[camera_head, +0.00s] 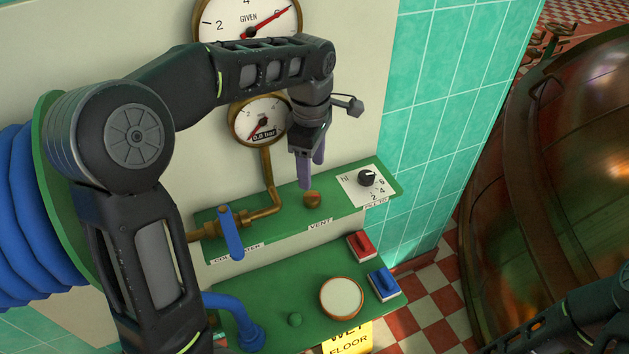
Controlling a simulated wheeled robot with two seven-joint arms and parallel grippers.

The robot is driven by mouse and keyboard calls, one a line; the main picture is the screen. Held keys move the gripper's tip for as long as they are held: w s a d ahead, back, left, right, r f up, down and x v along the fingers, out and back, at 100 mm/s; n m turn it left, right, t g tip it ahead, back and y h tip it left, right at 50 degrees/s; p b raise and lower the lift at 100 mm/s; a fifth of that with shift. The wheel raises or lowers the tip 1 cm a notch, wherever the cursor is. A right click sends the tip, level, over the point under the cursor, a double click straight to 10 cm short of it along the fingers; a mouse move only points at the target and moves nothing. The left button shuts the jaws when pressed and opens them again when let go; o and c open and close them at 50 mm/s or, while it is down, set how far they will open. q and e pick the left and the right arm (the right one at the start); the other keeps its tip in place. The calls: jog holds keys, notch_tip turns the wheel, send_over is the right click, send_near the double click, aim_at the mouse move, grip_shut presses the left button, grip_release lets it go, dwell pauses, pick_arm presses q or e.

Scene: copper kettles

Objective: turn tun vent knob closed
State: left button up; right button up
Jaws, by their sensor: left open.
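The vent knob (312,200) is a small round brass knob on the upper green shelf (350,203), just behind the "VENT" label (320,223). My left gripper (311,174) points down just above the knob in the picture, with its two purplish fingers apart and nothing between them. I cannot tell whether a fingertip touches the knob. The knob's turn position does not show. Part of my right arm (585,310) shows at the lower right; its gripper is not seen.
A blue-handled valve (231,233) on a brass pipe stands left of the knob, and a black dial (367,178) right of it. A gauge (258,118) reads 0.0 bar.

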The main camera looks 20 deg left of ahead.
aim_at(312, 195)
pick_arm(q)
jog(key=shift+s, duration=0.2)
jog(key=shift+w+d+f+b, duration=0.15)
jog(key=shift+w+f+b, duration=0.15)
jog(key=shift+f, duration=0.25)
jog(key=f+b, duration=0.2)
jog(key=f, duration=0.1)
jog(key=f+b, duration=0.3)
jog(key=f, duration=0.1)
jog(key=shift+s, duration=0.2)
jog(key=shift+r, duration=0.1)
jog(key=shift+c, duration=0.5)
grip_shut()
